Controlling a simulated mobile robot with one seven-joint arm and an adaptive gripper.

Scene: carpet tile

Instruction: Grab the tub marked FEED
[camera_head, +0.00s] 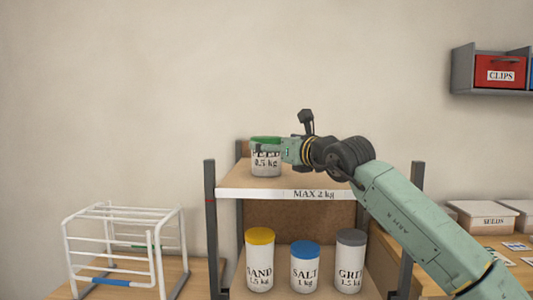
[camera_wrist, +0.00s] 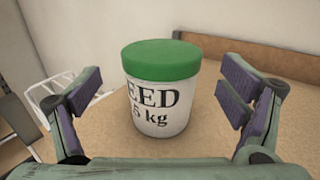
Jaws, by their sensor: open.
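The FEED tub (camera_head: 265,164) is white with a green lid and stands upright on the upper shelf (camera_head: 225,180). My gripper (camera_head: 276,152) is at the tub's right side in the head view. In the wrist view, the tub (camera_wrist: 160,105) stands between and beyond the two open fingers of my gripper (camera_wrist: 158,105), with a gap on each side. Neither finger appears to touch it.
The shelf edge is marked MAX 2 kg. Below stand the SAND tub (camera_head: 260,262), SALT tub (camera_head: 305,268) and GRIT tub (camera_head: 350,263). A white rack (camera_head: 125,247) stands left. Lidded boxes (camera_head: 485,215) are at right, a red CLIPS drawer (camera_head: 500,72) above.

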